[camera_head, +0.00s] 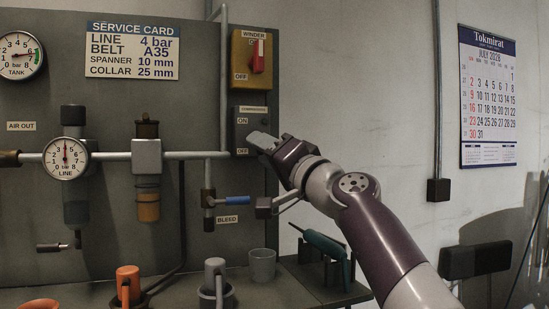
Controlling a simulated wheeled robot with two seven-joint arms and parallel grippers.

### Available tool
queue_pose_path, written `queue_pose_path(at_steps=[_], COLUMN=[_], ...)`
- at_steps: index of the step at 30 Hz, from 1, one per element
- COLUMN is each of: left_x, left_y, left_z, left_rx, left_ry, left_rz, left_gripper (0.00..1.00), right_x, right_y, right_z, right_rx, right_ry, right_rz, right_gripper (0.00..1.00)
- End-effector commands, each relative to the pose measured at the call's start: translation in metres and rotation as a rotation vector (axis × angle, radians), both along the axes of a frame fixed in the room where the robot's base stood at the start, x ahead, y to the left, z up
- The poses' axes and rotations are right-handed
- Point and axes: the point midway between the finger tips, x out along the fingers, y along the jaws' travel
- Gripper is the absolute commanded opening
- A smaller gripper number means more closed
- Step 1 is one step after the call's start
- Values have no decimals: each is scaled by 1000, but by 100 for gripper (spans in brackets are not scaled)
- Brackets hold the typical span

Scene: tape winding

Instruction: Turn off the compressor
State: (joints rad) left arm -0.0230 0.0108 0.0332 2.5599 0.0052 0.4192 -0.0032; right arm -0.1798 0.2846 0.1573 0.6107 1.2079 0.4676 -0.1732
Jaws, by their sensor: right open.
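The compressor switch box (243,112) is a dark box on the grey panel, with an ON label above and an OFF label below. My right gripper (263,141) is in front of its lower right part, with its fingers pointing left at the box. The gripper is open. Its fingers and wrist cover part of the box, and the switch lever itself is hidden or cannot be made out. I cannot tell whether the fingers touch the box. My left gripper is not in view.
Just above is the yellow winder box (241,50) with a red lever (258,57). Below my right gripper is the blue-handled bleed valve (234,201). The line gauge (67,158) and tank gauge (18,56) are at left. Cups and tools stand on the shelf below.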

Motion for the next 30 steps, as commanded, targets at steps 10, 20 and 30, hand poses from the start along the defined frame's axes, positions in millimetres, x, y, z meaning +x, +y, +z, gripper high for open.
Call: queue_pose_path(at_steps=[10,20,30], left_x=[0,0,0], left_y=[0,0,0], left_z=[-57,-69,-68], left_rx=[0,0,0], left_ry=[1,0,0], left_rz=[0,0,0], left_gripper=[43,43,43], right_x=[-60,-95,-95], right_y=[-44,-71,-71], right_z=[-31,-39,-38], right_rx=[0,-1,-1], right_ry=[-4,-2,-2], right_rz=[-5,-1,-1], right_gripper=[42,42,42])
